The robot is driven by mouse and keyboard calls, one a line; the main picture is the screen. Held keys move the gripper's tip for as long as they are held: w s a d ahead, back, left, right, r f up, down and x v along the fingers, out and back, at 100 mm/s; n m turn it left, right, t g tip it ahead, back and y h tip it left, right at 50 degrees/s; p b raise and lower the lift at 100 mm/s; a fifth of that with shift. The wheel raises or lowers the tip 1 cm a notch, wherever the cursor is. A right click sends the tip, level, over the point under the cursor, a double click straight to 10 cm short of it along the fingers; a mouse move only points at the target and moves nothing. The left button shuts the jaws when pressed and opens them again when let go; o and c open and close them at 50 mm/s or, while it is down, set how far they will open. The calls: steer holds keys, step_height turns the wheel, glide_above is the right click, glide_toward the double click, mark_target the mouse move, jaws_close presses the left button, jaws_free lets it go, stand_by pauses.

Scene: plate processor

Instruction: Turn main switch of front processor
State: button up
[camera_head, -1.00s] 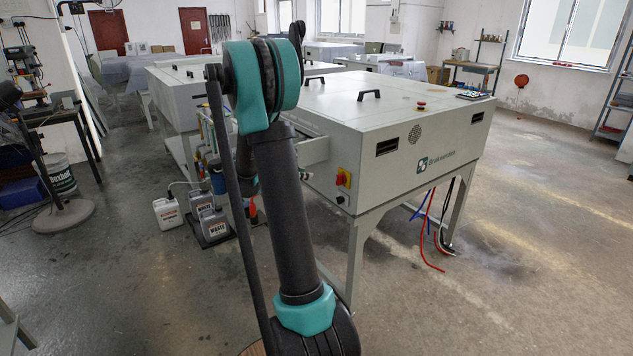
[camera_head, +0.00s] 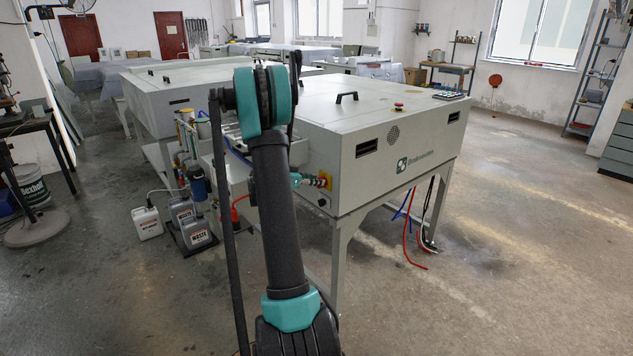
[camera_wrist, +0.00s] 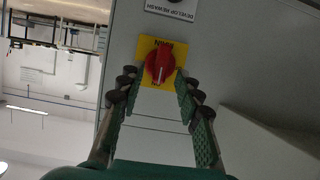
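The front processor (camera_head: 430,145) is a large light-grey cabinet on legs in the head view. Its main switch is a red rotary knob (camera_wrist: 160,64) on a yellow plate (camera_wrist: 143,47) on the cabinet's side. The yellow plate also shows in the head view (camera_head: 327,177), partly hidden by my gripper. My gripper (camera_wrist: 159,87) is open, with one finger on each side of the knob's lower part in the wrist view. A gap shows between the fingers, and I cannot tell whether either touches the knob.
A red button (camera_head: 398,106) is on the cabinet top. Waste canisters (camera_head: 190,222) stand on the floor at left. The floor at right is mostly clear.

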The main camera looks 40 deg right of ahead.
steer(key=shift+d+f, duration=0.2)
steer(key=shift+d, duration=0.4)
jaws_close()
steer(key=shift+w+f+n+g+h, duration=0.3)
steer(key=shift+n+g+h, duration=0.6)
steer(key=shift+n, duration=1.35)
steer(key=shift+w+f+n+g+h, duration=0.35)
steer(key=shift+n+g, duration=0.95)
steer(key=shift+n, duration=0.9)
steer(key=shift+w+f+n+g+h, duration=0.25)
steer(key=shift+n+g+h, duration=0.65)
steer(key=shift+n, duration=1.35)
steer(key=shift+y, duration=0.25)
